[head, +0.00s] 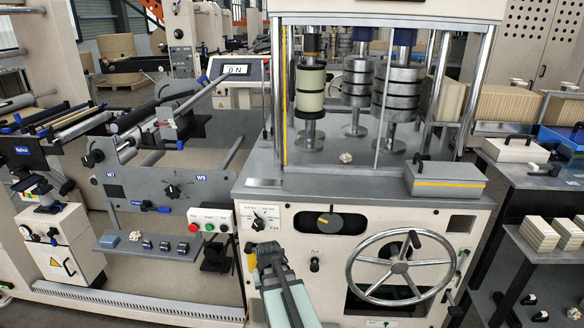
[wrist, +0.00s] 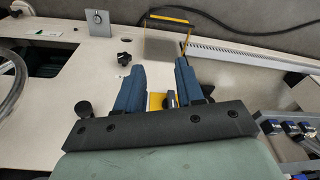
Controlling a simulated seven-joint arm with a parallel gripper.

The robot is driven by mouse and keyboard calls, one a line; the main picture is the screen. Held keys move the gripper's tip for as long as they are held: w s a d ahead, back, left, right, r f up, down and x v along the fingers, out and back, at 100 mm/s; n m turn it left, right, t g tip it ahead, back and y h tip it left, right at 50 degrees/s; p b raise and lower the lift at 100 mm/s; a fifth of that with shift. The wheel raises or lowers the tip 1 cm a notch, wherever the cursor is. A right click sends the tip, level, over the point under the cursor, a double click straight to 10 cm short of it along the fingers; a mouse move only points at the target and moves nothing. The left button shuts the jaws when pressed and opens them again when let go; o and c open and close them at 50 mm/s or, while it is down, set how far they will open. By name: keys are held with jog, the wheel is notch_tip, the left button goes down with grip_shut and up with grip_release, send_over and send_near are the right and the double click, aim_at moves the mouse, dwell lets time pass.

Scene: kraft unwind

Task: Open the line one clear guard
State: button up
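What looks like the clear guard (head: 284,110) is a see-through panel with a yellow upright edge, in front of the rollers on the machine in the head view. Its extent is hard to tell. My gripper (head: 262,252) is low in front of the machine's front face, below and apart from that panel. In the wrist view my gripper (wrist: 160,67) has its two blue fingers spread, with nothing held between them. A yellow square part (wrist: 157,101) shows between the fingers, beyond them. The clear guard cannot be made out in the wrist view.
A large handwheel (head: 400,265) sticks out right of my gripper. A red-and-green button box (head: 211,220) is to its left. A grey box with a yellow stripe (head: 445,180) sits on the machine's ledge. The wrist view also shows a yellow-framed panel (wrist: 161,45).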

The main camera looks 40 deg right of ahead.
jog(key=w+d+r+t, duration=0.1)
jog(key=w+d+r, duration=0.15)
jog(key=r, duration=0.25)
jog(key=w+d+r+m+t+h, duration=0.1)
jog(key=d+r, duration=0.2)
jog(key=r, duration=0.1)
jog(key=w+d+r+t, duration=0.1)
jog(key=d+r, duration=0.2)
jog(key=r, duration=0.2)
jog(key=t+h, duration=0.8)
jog(key=t, duration=0.2)
send_near(292, 80)
jog(key=shift+m, duration=0.4)
jog(key=x, duration=1)
jog(key=shift+w+d, duration=0.2)
jog(key=shift+w, duration=0.1)
grip_shut()
